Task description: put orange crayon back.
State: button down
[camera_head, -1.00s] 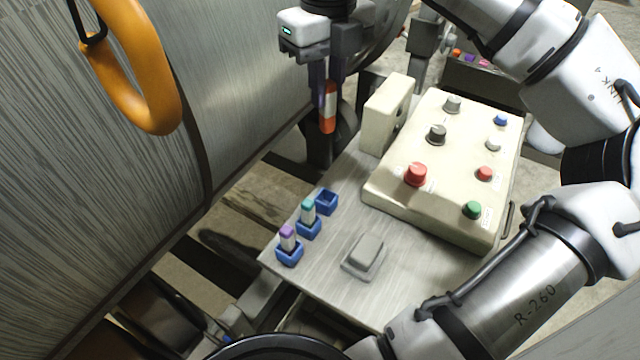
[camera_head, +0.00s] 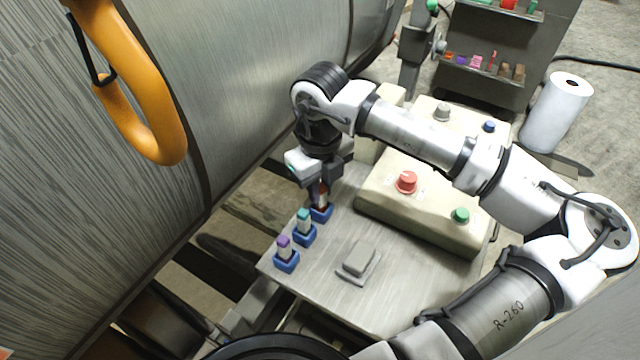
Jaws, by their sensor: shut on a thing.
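My gripper (camera_head: 319,188) points down at the back left of the metal table and is shut on the orange crayon (camera_head: 322,199), an orange and white stick. Only a small part of the crayon shows between and below the fingers. Its lower end is at the rearmost blue holder (camera_head: 321,214); it looks to be in the opening, but how deep it sits I cannot tell. In front stand two more blue holders, one with a teal-topped crayon (camera_head: 304,221) and one with a purple-topped crayon (camera_head: 284,246), both upright.
A cream control box (camera_head: 412,205) with red and green knobs stands right of the holders, partly behind my arm. A grey block on a plate (camera_head: 358,260) lies in front. A large metal drum (camera_head: 255,85) and an orange hook (camera_head: 150,110) are at left.

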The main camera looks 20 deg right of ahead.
jog(key=shift+f, duration=0.3)
jog(key=c, duration=1.4)
grip_release()
jog(key=shift+o, duration=0.2)
jog(key=shift+r, duration=0.1)
notch_tip(320, 180, up, 12)
jog(key=b, duration=0.2)
